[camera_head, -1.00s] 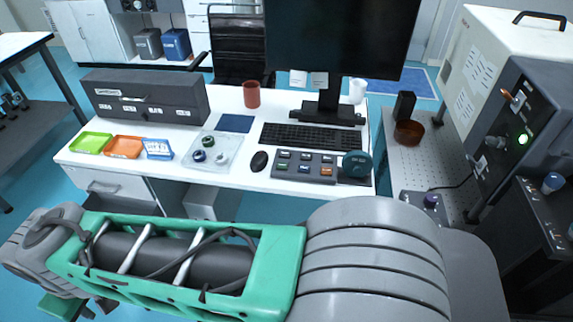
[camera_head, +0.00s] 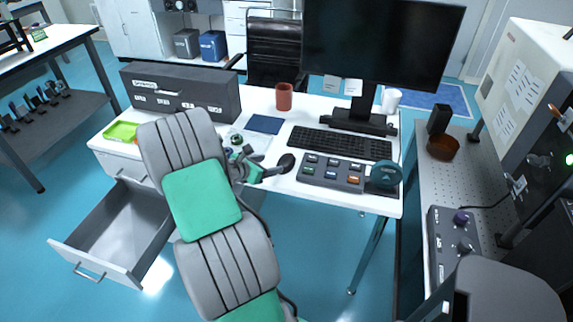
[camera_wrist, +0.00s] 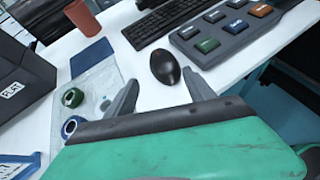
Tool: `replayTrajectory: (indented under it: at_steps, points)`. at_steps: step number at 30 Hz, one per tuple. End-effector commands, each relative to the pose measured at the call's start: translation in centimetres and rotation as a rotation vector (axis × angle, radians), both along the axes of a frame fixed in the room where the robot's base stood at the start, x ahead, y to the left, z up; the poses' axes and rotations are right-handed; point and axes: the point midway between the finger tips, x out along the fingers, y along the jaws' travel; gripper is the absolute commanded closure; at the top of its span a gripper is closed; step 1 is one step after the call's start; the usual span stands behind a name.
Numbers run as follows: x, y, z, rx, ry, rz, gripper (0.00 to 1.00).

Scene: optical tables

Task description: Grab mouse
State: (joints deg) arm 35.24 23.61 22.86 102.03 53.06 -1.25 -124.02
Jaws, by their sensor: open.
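The black mouse (camera_head: 287,163) lies on the white desk, left of the button panel and in front of the keyboard. In the wrist view the mouse (camera_wrist: 165,66) sits ahead of my gripper (camera_wrist: 158,95), roughly in line with the space between its two fingers. The fingers are apart and nothing is between them. In the head view my gripper (camera_head: 262,172) is at the front part of the desk, just left of the mouse. My arm hides part of the desk's left side.
The button panel (camera_head: 331,173) with a teal round object (camera_head: 386,174) is right of the mouse. The keyboard (camera_head: 340,143) lies behind. A clear tray with small round items (camera_wrist: 84,100) is left of my gripper. An open drawer (camera_head: 112,232) juts out at the front left.

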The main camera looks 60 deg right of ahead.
Motion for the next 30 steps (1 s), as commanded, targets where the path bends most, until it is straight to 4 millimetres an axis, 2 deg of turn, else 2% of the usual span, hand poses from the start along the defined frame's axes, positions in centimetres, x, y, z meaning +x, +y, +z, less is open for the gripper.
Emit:
replayTrajectory:
  at_steps: [3, 15, 23, 30]
  points:
    - [-1.1, -1.6, -0.7, -0.012, 0.07, 0.016, 0.37]
    - [-2.4, -6.8, -3.8, -0.01, 0.067, 0.016, 0.37]
    - [-2.3, -7.3, -4.1, -0.011, 0.067, 0.019, 0.37]
    - [-2.3, -7.3, -4.1, -0.01, 0.066, 0.019, 0.56]
